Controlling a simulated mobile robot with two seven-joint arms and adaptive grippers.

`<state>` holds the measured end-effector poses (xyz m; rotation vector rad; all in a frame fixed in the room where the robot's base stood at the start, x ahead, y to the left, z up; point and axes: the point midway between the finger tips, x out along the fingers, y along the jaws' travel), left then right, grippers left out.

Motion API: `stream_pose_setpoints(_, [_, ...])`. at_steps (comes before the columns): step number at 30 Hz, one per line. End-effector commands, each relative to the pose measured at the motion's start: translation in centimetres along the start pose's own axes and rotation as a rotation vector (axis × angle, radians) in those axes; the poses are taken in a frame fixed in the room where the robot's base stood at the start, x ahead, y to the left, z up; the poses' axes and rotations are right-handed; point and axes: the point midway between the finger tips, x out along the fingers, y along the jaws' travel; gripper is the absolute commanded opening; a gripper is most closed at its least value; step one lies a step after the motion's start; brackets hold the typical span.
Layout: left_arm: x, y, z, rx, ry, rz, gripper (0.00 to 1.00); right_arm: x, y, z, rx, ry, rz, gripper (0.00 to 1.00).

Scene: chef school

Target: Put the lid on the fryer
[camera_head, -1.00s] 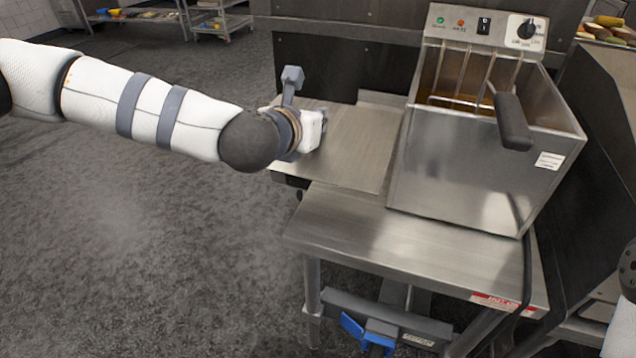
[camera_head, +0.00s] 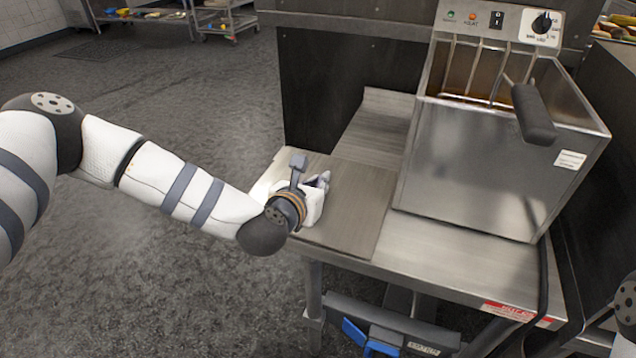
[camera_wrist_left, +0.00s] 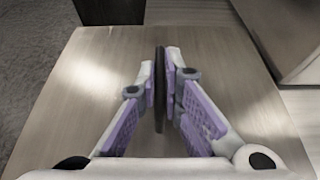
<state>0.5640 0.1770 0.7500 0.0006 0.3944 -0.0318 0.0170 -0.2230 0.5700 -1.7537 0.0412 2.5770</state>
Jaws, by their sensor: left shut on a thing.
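The fryer (camera_head: 475,165) is a steel box standing on the steel table, open at the top, with a control panel at its back. The lid (camera_head: 350,205) is a flat steel plate left of the fryer, over the left part of the table. My left gripper (camera_head: 319,184) is at the lid's left part. In the left wrist view, my left gripper (camera_wrist_left: 160,85) is shut on the lid's dark upright handle (camera_wrist_left: 160,88), and the lid (camera_wrist_left: 85,95) spreads below it. Whether the lid touches the table is unclear. My right gripper is out of view.
A basket with a black handle (camera_head: 533,115) sits in the fryer, the handle sticking out over the front. The steel table (camera_head: 440,255) has bare room before the fryer. A dark unit stands close on the right. Shelves with food (camera_head: 222,22) are far back.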

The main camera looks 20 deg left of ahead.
Motion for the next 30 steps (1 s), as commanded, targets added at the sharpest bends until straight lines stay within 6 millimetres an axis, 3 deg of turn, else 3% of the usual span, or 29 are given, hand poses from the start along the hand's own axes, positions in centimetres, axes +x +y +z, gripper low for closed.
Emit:
stream_pose_setpoints(7, [0.1,0.0,-0.1,0.000,-0.003,0.000,0.00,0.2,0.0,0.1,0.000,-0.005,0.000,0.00])
stream_pose_setpoints(10, [0.1,0.0,-0.1,0.000,-0.001,0.000,0.28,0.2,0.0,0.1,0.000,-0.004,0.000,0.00])
stream_pose_setpoints(21, [-0.3,0.0,0.6,0.001,-0.005,0.000,0.28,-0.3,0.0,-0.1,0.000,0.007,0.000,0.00])
stream_pose_setpoints(26, [-3.4,0.0,0.5,-0.002,-0.004,-0.002,0.28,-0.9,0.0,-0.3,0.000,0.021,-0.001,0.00])
stream_pose_setpoints(30, [-7.1,0.0,0.5,-0.001,-0.003,-0.002,0.28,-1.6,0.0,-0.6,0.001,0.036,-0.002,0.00])
